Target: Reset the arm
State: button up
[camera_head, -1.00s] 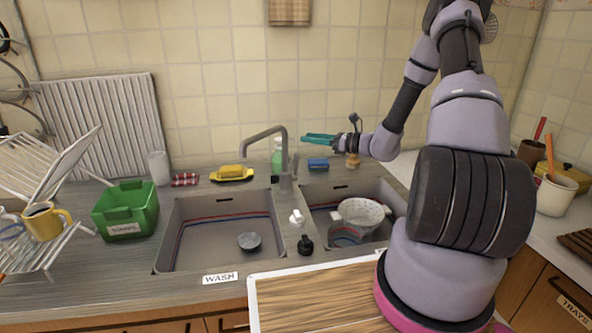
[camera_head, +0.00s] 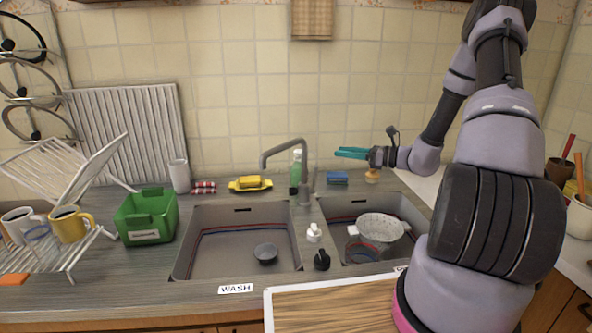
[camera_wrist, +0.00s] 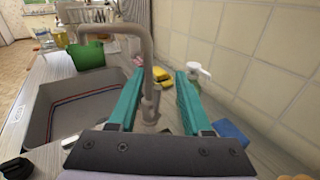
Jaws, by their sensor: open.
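My gripper (camera_head: 352,153) has teal fingers and is held level above the back of the counter, over the right-hand sink's rear edge. It points left toward the tap (camera_head: 290,160). In the wrist view my gripper (camera_wrist: 156,100) has its two fingers spread apart with nothing between them touching; the tap (camera_wrist: 143,50) shows beyond, in the gap. My arm comes down from the upper right of the head view.
The left sink (camera_head: 236,240) holds a small dark bowl (camera_head: 266,253); the right sink holds a white colander (camera_head: 381,227). A soap bottle (camera_head: 296,170), blue sponge (camera_head: 338,178) and yellow sponge dish (camera_head: 250,184) stand behind. A green bin (camera_head: 147,218) and dish rack (camera_head: 60,255) are left.

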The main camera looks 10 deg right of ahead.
jog(key=s+a+r+n+g+h, duration=0.2)
jog(key=s+a+r+n+g, duration=0.2)
jog(key=s+r+n, duration=0.25)
jog(key=s+a+r+n+g+h, duration=0.3)
jog(key=s+a+r+n+g, duration=0.1)
jog(key=s+r+n, duration=0.3)
jog(key=s+d+r+n+t+h, duration=0.2)
jog(key=s+r+n+t+h, duration=0.1)
jog(key=s+r, duration=0.3)
jog(key=s+d+r+n+t+h, duration=0.3)
jog(key=s+r, duration=0.3)
jog(key=s, duration=0.4)
jog(key=shift+r+n+h, duration=0.15)
jog(key=shift+n+h, duration=0.5)
jog(key=shift+h, duration=0.25)
